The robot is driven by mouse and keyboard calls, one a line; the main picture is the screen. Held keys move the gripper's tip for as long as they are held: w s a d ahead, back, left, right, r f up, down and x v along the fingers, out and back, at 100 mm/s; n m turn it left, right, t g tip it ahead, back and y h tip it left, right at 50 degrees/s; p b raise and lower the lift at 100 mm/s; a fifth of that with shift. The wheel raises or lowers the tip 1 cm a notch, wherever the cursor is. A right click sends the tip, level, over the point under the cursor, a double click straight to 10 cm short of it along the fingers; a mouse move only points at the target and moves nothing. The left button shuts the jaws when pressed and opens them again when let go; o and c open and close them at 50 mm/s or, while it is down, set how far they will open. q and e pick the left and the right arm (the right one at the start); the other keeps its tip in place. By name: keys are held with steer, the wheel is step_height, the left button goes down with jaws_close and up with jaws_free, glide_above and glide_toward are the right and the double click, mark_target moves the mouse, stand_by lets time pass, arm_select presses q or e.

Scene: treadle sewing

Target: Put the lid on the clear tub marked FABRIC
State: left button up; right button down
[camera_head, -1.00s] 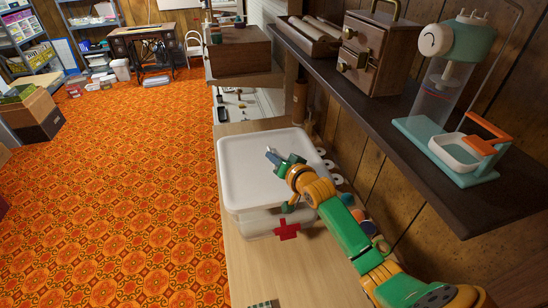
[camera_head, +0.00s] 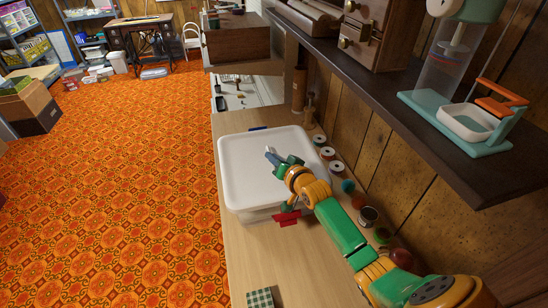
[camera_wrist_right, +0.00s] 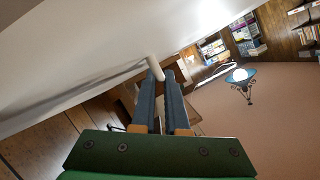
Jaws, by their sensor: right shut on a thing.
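A large white rectangular lid (camera_head: 250,165) lies nearly level over the wooden counter. Below its front edge shows a pale, partly clear tub wall (camera_head: 262,215); the lid hides most of the tub, and no FABRIC lettering is readable. My right gripper (camera_head: 272,154) is over the lid's right half. In the right wrist view, its two dark fingers are shut on a small pale post (camera_wrist_right: 155,68) beside the broad white lid surface (camera_wrist_right: 90,50). I cannot tell whether the lid's rim is seated. My left gripper is not in view.
Thread spools (camera_head: 328,153) and small coloured items line the wall right of the lid. A red cross-shaped thing (camera_head: 287,218) is at the lid's front right. A dark shelf (camera_head: 420,110) juts out above. A green checked cloth (camera_head: 260,298) lies in front, with bare counter between.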

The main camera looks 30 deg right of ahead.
steer(key=shift+s+f, duration=0.1)
steer(key=shift+f, duration=0.25)
steer(key=c, duration=0.9)
jaws_free()
steer(key=shift+s, duration=0.1)
steer(key=shift+o, duration=0.2)
steer(key=shift+r, duration=0.15)
